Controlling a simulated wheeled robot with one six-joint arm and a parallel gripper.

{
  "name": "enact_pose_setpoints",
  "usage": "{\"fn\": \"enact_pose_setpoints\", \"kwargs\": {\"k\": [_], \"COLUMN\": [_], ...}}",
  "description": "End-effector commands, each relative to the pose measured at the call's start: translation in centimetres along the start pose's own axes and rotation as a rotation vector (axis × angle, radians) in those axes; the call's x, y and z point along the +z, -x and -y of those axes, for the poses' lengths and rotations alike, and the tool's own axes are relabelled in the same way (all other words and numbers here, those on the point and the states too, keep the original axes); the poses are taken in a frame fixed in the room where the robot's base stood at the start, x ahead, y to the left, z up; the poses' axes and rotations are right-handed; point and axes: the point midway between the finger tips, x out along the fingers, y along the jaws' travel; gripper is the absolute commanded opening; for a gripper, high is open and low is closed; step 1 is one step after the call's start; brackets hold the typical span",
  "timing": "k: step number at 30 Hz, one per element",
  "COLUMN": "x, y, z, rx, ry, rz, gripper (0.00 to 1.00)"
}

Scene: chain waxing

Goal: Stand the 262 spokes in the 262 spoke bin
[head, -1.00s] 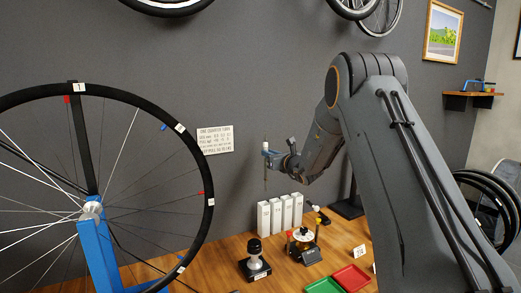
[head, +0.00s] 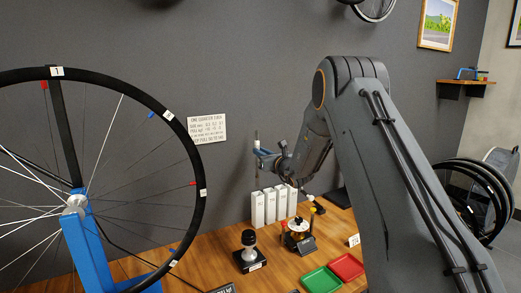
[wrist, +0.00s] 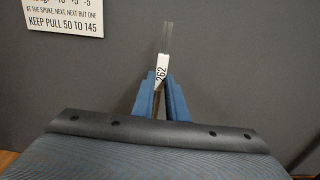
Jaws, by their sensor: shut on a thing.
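The 262 spokes (wrist: 166,38) are a thin upright bundle with a white tag reading 262 (wrist: 161,73). My gripper (wrist: 160,92) is shut on the bundle just below the tag. In the head view the spokes (head: 256,140) stand upright in my gripper (head: 262,156), above the row of white bins. Several tall narrow white bins stand side by side; the leftmost bin (head: 257,210) lies roughly below the spokes. Their labels are too small to read, so I cannot tell which is the 262 spoke bin. Whether the lower spoke ends are inside a bin is unclear.
A wheel (head: 203,160) on a blue stand (head: 88,250) fills the left. A printed card (head: 207,128) hangs on the wall.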

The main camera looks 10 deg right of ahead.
Motion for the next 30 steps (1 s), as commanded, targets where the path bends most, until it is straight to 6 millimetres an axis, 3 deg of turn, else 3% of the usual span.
{"fn": "enact_pose_setpoints", "kwargs": {"k": [30], "x": [-7.5], "y": [0.0], "z": [0.2], "rx": [-0.002], "ry": [-0.001], "rz": [0.001], "gripper": [0.00]}}
